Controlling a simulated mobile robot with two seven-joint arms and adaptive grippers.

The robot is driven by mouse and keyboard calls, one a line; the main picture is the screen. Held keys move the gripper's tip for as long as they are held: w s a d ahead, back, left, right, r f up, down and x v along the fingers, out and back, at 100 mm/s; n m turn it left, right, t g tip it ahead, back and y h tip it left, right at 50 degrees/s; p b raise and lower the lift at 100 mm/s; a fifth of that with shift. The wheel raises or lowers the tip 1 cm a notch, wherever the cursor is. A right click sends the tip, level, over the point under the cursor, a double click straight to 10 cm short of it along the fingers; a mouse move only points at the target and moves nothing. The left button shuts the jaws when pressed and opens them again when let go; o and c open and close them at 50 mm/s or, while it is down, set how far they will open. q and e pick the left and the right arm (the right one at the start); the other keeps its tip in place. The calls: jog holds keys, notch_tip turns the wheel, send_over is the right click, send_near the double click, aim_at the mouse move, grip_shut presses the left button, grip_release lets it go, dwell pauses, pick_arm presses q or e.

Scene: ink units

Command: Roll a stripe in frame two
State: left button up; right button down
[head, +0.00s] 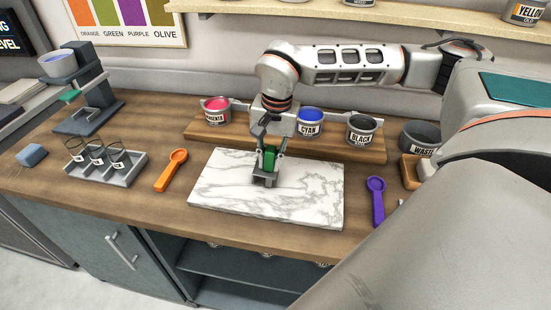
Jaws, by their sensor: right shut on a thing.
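My right gripper (268,150) points down over the middle of the white marble slab (222,190). It is shut on a green-handled tool (269,160). A grey part below the handle is at or just above the slab; I cannot tell whether it touches. The gripper hides part of the tool. No stripe shows on the bare marble. At the left, a grey tray (125,180) holds three round, dark-rimmed pieces with small white labels, too small to read. I cannot tell which thing is frame two. My left gripper is not in view.
An orange scoop (171,170) and purple scoop (376,200) flank the slab. A waste pot (420,138) stands right, a blue block (31,155) and grey stand (88,95) left.

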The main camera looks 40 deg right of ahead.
aim_at(257, 165)
jog(key=shift+w+a+f, duration=0.15)
jog(key=shift+w+a, duration=1)
jog(key=shift+w+r, duration=0.15)
jog(key=shift+r, duration=3)
